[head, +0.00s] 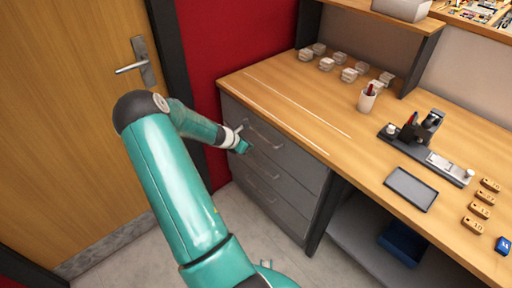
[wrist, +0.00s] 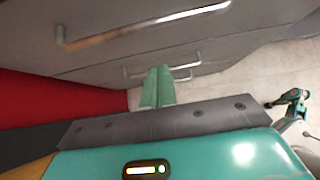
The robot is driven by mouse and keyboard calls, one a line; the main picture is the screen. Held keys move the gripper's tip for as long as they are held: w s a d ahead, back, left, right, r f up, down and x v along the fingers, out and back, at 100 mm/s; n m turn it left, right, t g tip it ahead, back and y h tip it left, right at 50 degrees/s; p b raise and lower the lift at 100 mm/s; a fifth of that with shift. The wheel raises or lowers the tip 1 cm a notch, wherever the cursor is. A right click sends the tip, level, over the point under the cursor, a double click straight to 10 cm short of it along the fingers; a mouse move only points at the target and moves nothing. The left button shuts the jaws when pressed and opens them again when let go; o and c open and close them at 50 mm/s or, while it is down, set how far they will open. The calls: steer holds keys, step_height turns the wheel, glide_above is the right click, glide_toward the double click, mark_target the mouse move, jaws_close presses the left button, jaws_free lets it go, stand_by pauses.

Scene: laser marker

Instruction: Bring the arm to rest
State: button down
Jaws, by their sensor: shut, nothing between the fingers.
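My teal arm reaches up from the bottom of the head view, bends at a dark elbow and runs to the right. My gripper (head: 243,147) is at its end, in front of the grey drawer unit (head: 285,178) under the bench. In the wrist view my gripper (wrist: 158,86) shows its two green fingers together, with nothing between them. The drawer fronts and their metal handles (wrist: 148,24) lie just beyond the fingers. I cannot tell whether the fingertips touch a drawer front. The drawers look shut.
The wooden bench (head: 290,105) carries several pale blocks, a cup (head: 367,98), a dark device (head: 425,135), a grey tray (head: 410,188) and several small wooden tags. A blue bin (head: 403,243) sits below. A door (head: 60,120) stands left. The floor before the drawers is clear.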

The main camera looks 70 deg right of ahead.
steer(key=v, duration=0.4)
steer(key=shift+w+r, duration=0.15)
steer(key=shift+w, duration=0.05)
steer(key=w+a+r+m+t+y, duration=0.1)
steer(key=w+a+r+m+t, duration=0.25)
steer(key=w+a+r, duration=0.65)
steer(key=w+a+r+m+t+y, duration=0.1)
steer(key=w+a+r+m+t, duration=0.15)
steer(key=a+r, duration=0.6)
steer(key=w+a+r+m+t+y, duration=0.1)
steer(key=w+a+r+m+y, duration=0.2)
steer(key=a, duration=1.1)
steer(key=s+a+r+m+t+y, duration=0.1)
steer(key=s+a+r, duration=0.2)
steer(key=a, duration=0.5)
steer(key=s+a+r+m+t+y, duration=0.1)
steer(key=s+a+r, duration=0.2)
steer(key=a, duration=0.5)
steer(key=s+a+r+m+t, duration=0.1)
steer(key=s+a+r, duration=0.2)
steer(key=a, duration=0.5)
steer(key=shift+s+a+r+y, duration=0.35)
steer(key=shift+s+y, duration=0.05)
steer(key=shift+s, duration=0.35)
steer(key=shift+d, duration=0.2)
